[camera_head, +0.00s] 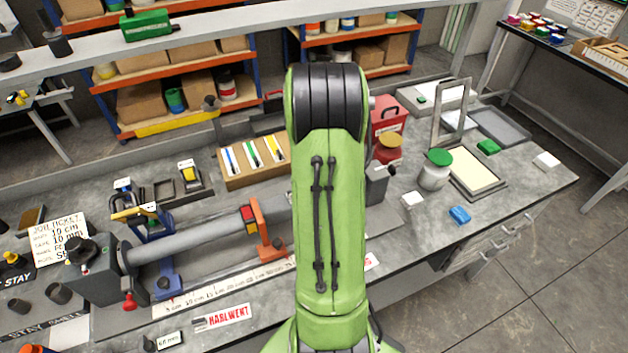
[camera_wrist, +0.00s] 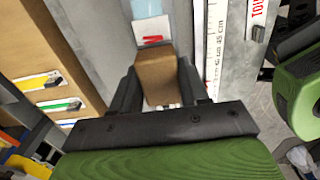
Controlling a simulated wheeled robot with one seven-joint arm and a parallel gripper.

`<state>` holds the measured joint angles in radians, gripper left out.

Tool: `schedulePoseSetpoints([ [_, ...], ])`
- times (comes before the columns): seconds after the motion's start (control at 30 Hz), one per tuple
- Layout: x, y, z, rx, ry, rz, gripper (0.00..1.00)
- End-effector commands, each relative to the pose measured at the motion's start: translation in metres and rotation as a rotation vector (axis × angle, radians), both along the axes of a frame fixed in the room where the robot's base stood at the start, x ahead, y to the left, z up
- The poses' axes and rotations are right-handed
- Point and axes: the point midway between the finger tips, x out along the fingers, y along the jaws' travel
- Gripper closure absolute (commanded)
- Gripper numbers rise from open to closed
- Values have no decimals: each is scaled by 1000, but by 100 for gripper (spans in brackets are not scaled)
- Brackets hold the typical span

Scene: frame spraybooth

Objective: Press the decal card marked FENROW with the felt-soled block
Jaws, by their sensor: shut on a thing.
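My gripper (camera_wrist: 157,82) shows in the wrist view, with its black fingers shut on a tan block (camera_wrist: 156,72). The block's underside and any felt are hidden. Just beyond the block is a white card (camera_wrist: 152,30) with a red letter that looks like N; the block hides part of it, so its name cannot be read. In the head view my green arm hides the gripper and the block. A card lettered HARLWENT (camera_head: 222,317) lies at the bench's front edge. Another card with red print (camera_head: 372,262) shows partly beside my arm.
A ruler strip (camera_head: 225,288) runs along the bench front; it also shows in the wrist view (camera_wrist: 213,50). A grey tube with clamps (camera_head: 185,237) lies left of my arm. Jars and small blocks stand on the right.

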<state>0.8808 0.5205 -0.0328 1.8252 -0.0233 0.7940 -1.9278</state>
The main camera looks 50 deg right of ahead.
Motion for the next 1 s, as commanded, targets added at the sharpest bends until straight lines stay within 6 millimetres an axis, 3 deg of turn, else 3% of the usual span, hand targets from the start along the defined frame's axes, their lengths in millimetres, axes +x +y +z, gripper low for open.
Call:
schedulePoseSetpoints([
  [0.7,-25,-40,0,0,2,-4,80],
  [1.0,-18,-30,-1,0,1,2,80],
])
